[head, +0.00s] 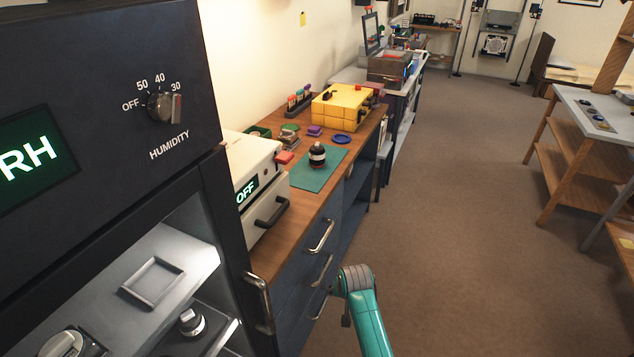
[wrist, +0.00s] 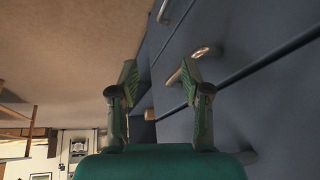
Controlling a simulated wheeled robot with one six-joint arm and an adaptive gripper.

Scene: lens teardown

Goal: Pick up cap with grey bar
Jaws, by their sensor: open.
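Two cap-like things are inside the dark cabinet at the left of the head view. One is a round dark thing with a light grey top (head: 66,344), cut off by the bottom edge. The other is a small dark one with a grey raised top (head: 191,321). I cannot tell for sure which is the cap with grey bar. My gripper (wrist: 160,78) is open and empty in the wrist view, with blue drawer fronts and handles beyond its fingers. In the head view my teal arm is low at the centre, outside the cabinet and apart from both things.
The cabinet shelf carries a square grey tray (head: 153,282). A wooden workbench holds a white box (head: 250,175) marked OFF, a green mat (head: 318,178) with a dark lens-like object (head: 317,155), and a yellow case (head: 346,105). Drawer handles (head: 321,237) stick out. Carpet (head: 460,220) at right is clear.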

